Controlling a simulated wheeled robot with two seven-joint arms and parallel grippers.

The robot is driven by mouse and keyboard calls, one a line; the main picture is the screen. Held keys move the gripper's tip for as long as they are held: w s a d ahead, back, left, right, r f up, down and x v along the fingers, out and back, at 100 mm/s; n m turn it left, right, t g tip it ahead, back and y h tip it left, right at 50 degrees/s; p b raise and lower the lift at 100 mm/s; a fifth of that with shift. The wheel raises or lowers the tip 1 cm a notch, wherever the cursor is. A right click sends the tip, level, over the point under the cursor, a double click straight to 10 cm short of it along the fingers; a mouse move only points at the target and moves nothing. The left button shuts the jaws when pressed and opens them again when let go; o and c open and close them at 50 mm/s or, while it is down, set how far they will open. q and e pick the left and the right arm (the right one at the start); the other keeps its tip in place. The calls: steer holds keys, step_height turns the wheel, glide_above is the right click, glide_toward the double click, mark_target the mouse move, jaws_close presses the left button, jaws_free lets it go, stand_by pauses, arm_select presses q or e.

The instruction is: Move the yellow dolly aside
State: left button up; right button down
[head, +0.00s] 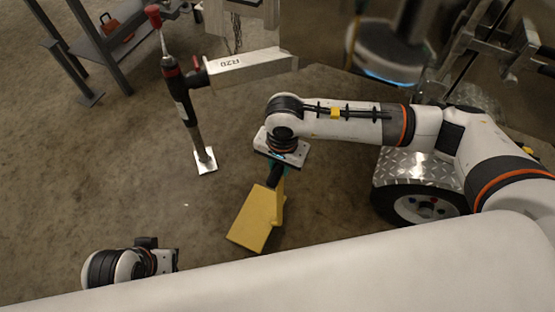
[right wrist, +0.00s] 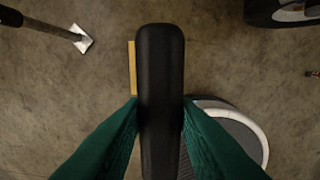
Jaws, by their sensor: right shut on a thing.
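The yellow dolly (head: 254,220) is on the concrete floor in the middle of the head view, a flat yellow block with an upright yellow part and a black handle (head: 274,176). My right gripper (head: 279,169) is above it, pointing down, shut on the black handle. In the right wrist view its green fingers press the black handle (right wrist: 160,95) from both sides. A narrow yellow strip of the dolly (right wrist: 132,68) shows left of the handle; the rest is hidden behind it. My left wrist shows at lower left in the head view, but its gripper fingers do not.
A trailer jack (head: 187,108) with a square foot stands left of the dolly, on a beam marked R20 (head: 250,67). A trailer wheel (head: 428,207) under a checker-plate fender (head: 405,170) is at right. A grey rack (head: 115,38) stands at upper left.

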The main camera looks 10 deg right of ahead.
steer(key=shift+w+a+f+b, duration=0.1)
steer(key=shift+f+b, duration=0.15)
steer(key=shift+f, duration=0.9)
steer(key=shift+w+a+f+b, duration=0.1)
steer(key=shift+f+b, duration=0.15)
steer(key=shift+f, duration=0.85)
steer(key=c, duration=1.4)
jaws_free()
steer(key=shift+s+d+f, duration=0.2)
steer(key=shift+d+f, duration=0.05)
steer(key=shift+f, duration=0.05)
steer(key=shift+c, duration=0.2)
steer(key=o, duration=0.3)
